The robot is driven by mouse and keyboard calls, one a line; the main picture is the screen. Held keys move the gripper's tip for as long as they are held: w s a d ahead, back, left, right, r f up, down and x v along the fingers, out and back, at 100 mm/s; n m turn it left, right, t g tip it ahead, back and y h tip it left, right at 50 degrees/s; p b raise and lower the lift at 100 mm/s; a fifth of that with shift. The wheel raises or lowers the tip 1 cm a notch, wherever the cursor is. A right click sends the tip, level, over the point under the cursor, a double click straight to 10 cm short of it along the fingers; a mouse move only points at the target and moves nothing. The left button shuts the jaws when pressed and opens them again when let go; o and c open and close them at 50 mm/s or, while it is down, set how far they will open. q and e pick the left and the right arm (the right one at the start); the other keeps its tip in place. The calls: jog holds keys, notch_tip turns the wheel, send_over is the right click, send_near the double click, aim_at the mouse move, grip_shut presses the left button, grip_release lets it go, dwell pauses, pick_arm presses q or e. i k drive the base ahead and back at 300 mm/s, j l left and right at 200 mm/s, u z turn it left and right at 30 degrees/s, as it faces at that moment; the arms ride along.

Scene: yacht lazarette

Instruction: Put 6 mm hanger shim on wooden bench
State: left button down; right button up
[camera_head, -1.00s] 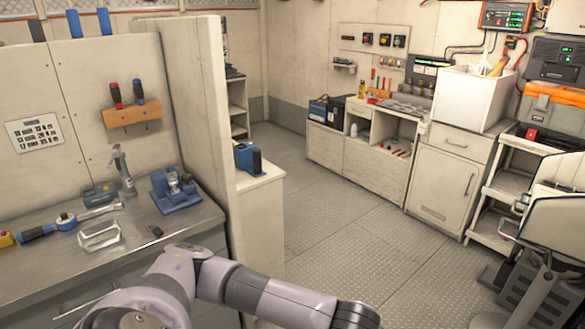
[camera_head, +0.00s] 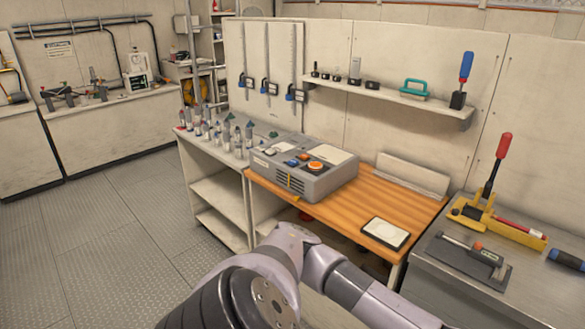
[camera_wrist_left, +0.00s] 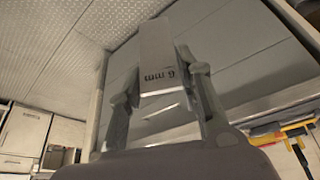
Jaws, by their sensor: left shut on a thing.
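The 6 mm hanger shim (camera_wrist_left: 156,48) is a flat grey metal piece marked "6 mm" in the left wrist view. My left gripper (camera_wrist_left: 160,84) is shut on it, with one finger on each side. The wooden bench (camera_head: 345,217) is in the middle of the head view, with an orange-brown plank top. Neither gripper shows in the head view; only a bent arm of mine crosses its lower middle. My right gripper is not in view.
A grey machine with an orange knob (camera_head: 305,168) covers the bench's back left. A white-faced tablet-like object (camera_head: 385,233) lies near its front right. Bare wood lies between them. A metal worktop with tools (camera_head: 455,275) adjoins on the right; a white shelf unit (camera_head: 215,190) adjoins on the left.

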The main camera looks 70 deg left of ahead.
aim_at(356, 211)
jog(key=j+u, duration=0.35)
jog(key=j, duration=1.55)
jog(key=k+j, duration=0.05)
